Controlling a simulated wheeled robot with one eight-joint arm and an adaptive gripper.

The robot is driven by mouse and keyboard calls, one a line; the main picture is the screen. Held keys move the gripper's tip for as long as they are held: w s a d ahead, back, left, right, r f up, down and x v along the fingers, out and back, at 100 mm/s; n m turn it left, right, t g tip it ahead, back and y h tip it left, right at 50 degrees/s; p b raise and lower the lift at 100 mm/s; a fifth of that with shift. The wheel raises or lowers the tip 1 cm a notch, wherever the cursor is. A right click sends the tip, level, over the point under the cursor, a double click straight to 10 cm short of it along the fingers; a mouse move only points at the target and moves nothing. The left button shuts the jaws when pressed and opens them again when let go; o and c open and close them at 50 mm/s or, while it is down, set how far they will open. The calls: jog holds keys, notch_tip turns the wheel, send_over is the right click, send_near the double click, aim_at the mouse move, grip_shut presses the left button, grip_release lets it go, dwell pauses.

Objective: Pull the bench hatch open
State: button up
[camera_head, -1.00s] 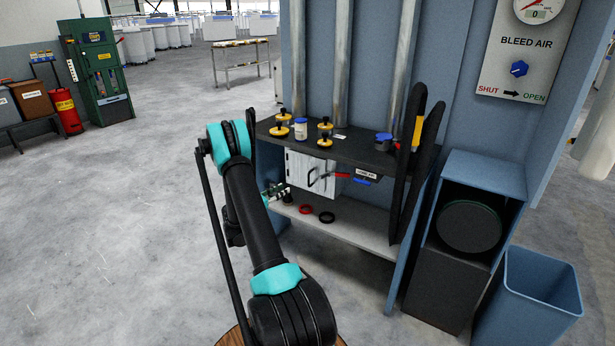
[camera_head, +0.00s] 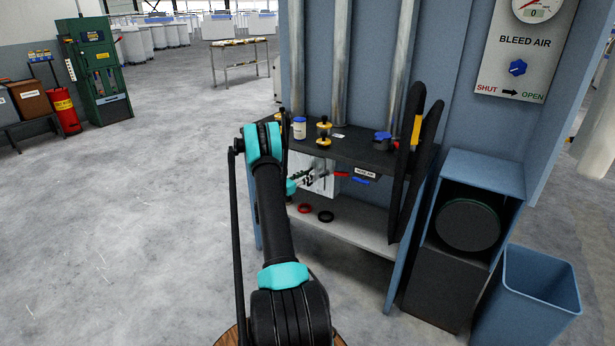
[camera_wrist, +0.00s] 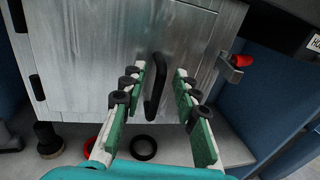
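The bench hatch (camera_wrist: 90,60) is a grey metal door with black hinges on its left edge, and it looks shut. In the head view its pale front (camera_head: 328,184) shows under the dark bench top, partly hidden by my gripper. A black curved handle (camera_wrist: 154,90) stands upright on the door. My gripper (camera_wrist: 160,69) is open, with one finger on each side of the handle in the wrist view; I see no contact. In the head view my gripper (camera_head: 304,181) is in front of the hatch.
A red-tipped latch (camera_wrist: 235,66) sits right of the door. A red ring (camera_head: 305,208) and a black ring (camera_head: 326,216) lie on the lower shelf (camera_head: 352,232). Jars and yellow-black knobs stand on the bench top (camera_head: 362,147). Black hoses (camera_head: 403,190) hang at right.

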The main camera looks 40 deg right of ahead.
jog(key=shift+w+d, duration=0.1)
jog(key=shift+d, duration=0.4)
grip_shut()
